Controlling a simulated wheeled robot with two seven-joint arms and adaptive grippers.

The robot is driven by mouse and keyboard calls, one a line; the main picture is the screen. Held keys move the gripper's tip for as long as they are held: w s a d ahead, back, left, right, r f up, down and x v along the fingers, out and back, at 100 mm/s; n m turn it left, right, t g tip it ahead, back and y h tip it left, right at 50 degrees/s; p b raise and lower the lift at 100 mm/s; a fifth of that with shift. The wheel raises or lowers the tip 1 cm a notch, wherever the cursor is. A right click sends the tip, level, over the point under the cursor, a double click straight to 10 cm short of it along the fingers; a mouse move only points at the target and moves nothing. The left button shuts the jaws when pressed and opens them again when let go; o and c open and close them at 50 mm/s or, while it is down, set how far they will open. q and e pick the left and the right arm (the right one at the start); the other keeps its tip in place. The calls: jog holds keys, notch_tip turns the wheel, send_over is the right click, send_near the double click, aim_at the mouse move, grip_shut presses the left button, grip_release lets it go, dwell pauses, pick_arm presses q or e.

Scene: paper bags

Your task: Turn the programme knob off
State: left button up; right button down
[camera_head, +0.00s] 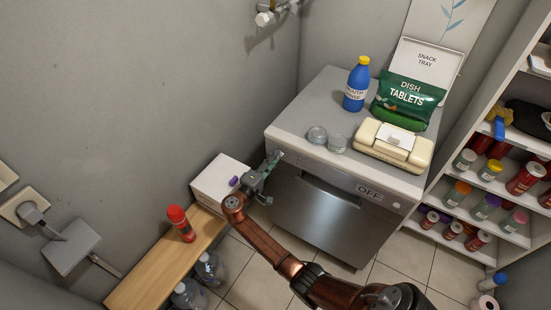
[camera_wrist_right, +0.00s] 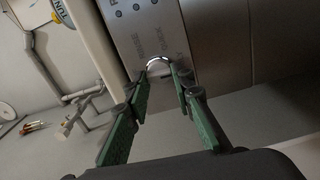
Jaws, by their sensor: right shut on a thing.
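My right gripper (camera_head: 271,175) is at the left end of the panel. In the right wrist view its green fingers (camera_wrist_right: 160,72) are shut on the programme knob (camera_wrist_right: 158,63), a round part with a shiny rim. Small printed words surround the knob on the panel; its pointer setting cannot be read. In the head view the gripper hides the knob. My left gripper is not in view.
On the dishwasher top are a blue bottle (camera_head: 357,84), glass jars (camera_head: 317,135), a cream box (camera_head: 392,146) and a green tablets bag (camera_head: 408,97). A wooden bench (camera_head: 150,275) with a red bottle (camera_head: 181,222) is at left. Shelves (camera_head: 497,185) stand at right.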

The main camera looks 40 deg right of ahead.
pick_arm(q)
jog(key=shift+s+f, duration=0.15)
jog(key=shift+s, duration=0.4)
pick_arm(e)
jog(key=shift+n, duration=0.3)
jog(key=c, duration=1.7)
grip_release()
jog(key=shift+o, duration=0.2)
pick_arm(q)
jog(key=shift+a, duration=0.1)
pick_arm(e)
jog(key=shift+a, duration=0.1)
jog(key=v, duration=1.2)
jog(key=shift+f, duration=0.1)
